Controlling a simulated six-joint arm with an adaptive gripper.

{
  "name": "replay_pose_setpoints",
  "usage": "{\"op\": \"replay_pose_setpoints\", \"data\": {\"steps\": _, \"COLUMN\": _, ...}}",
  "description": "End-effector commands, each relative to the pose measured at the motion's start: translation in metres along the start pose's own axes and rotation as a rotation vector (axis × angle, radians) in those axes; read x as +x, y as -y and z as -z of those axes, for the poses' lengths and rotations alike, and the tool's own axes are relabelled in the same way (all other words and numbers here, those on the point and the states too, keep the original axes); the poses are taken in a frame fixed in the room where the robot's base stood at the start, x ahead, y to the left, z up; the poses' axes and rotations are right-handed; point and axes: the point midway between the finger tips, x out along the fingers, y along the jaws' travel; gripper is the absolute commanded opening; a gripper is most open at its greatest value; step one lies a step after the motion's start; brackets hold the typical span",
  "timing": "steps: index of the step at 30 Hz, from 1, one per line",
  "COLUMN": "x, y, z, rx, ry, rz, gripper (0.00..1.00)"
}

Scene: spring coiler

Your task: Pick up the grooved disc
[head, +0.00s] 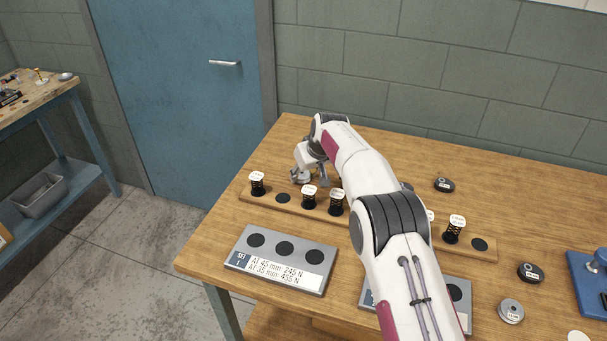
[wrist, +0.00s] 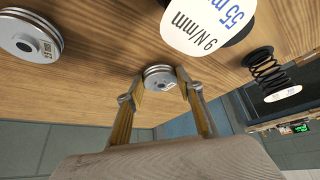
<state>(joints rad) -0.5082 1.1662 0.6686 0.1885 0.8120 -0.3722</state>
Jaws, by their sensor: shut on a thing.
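A silver grooved disc (wrist: 163,78) sits between the two fingertips of my gripper (wrist: 163,88) in the wrist view. The fingers press on it from both sides, so my gripper is shut on it. I cannot tell whether the disc touches the table or is clear of it. In the head view my gripper (head: 311,176) is at the far left part of the table, behind the wooden strip, and the disc cannot be made out there. A second silver grooved disc (wrist: 30,36) with a label lies on the table at the left of the wrist view.
A wooden strip (head: 378,226) holds several black springs with white tags, one spring (head: 257,184) at its left end. A grey SET 1 plate (head: 279,262) with dark round pads lies in front. Dark discs (head: 444,185) and a silver disc (head: 511,311) lie right.

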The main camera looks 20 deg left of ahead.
Motion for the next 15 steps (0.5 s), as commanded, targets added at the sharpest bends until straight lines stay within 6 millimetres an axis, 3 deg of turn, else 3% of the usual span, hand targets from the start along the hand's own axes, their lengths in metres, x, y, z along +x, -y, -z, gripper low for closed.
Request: {"op": "replay_pose_setpoints", "data": {"steps": 15, "x": -0.03, "y": 0.0, "z": 0.019, "rx": -0.001, "ry": -0.005, "rz": -0.001, "gripper": 0.06}}
